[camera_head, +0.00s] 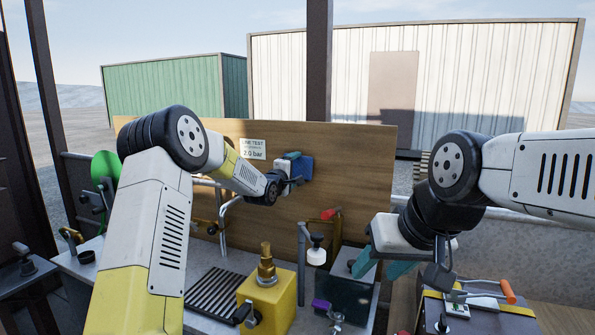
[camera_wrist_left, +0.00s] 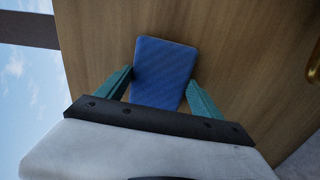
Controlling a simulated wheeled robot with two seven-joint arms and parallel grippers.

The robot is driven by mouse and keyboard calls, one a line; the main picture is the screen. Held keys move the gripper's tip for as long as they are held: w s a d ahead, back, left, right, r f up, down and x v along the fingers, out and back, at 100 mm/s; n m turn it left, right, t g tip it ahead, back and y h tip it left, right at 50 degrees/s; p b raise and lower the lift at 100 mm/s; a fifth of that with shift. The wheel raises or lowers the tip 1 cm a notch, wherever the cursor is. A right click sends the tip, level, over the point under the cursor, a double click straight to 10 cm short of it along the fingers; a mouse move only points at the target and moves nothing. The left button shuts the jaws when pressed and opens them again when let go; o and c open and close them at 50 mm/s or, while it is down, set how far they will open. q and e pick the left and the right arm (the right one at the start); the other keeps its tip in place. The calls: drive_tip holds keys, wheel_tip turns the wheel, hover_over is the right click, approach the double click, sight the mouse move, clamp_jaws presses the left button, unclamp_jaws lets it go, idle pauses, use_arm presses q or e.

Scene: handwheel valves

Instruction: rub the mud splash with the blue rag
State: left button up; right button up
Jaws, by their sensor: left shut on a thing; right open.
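The blue rag (camera_head: 305,176) is at the wooden board, in the jaws of my left gripper (camera_head: 292,168). In the left wrist view the rag (camera_wrist_left: 164,68) is a flat blue pad, and the teal fingers of the left gripper (camera_wrist_left: 160,88) are shut on its two sides. The rag faces the board; I cannot tell whether it touches it. No mud splash shows in either view; the rag and arm cover part of the board. My right gripper (camera_head: 382,268) is open and empty, low over the bench's right side.
The wooden board (camera_head: 360,150) stands upright behind the bench with a "2.0 bar" sign (camera_head: 253,149). A yellow block with a brass fitting (camera_head: 267,296), a grey pipe (camera_head: 301,260) and a red-handled valve (camera_head: 330,214) stand below it. A case with an orange handle (camera_head: 507,291) is at the right.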

sight(333, 164)
use_arm(q)
drive_tip(key=shift+d+r, duration=0.2)
drive_tip(key=shift+r, duration=0.85)
drive_tip(key=shift+s+d+f, duration=0.1)
drive_tip(key=shift+s+d, duration=0.3)
drive_tip(key=shift+d, duration=0.55)
drive_tip(key=shift+s+d, duration=0.45)
drive_tip(key=shift+d, duration=0.45)
drive_tip(key=shift+s+d+f, duration=0.1)
drive_tip(key=shift+s+d, duration=0.3)
drive_tip(key=shift+d, duration=0.55)
drive_tip(key=shift+s+d, duration=0.4)
drive_tip(key=shift+d, duration=0.55)
drive_tip(key=shift+s+d, duration=0.35)
drive_tip(key=shift+d, duration=0.6)
drive_tip(key=shift+s+d, duration=0.4)
drive_tip(key=shift+d, duration=0.55)
drive_tip(key=shift+w, duration=0.1)
drive_tip(key=shift+a+r, duration=0.1)
drive_tip(key=shift+w+a, duration=0.8)
drive_tip(key=shift+a, duration=1.1)
drive_tip(key=shift+w+a, duration=0.8)
drive_tip(key=shift+a, duration=1.15)
drive_tip(key=shift+w+a, duration=0.8)
drive_tip(key=shift+a, duration=1.1)
drive_tip(key=shift+s, duration=0.1)
drive_tip(key=shift+v, duration=2.95)
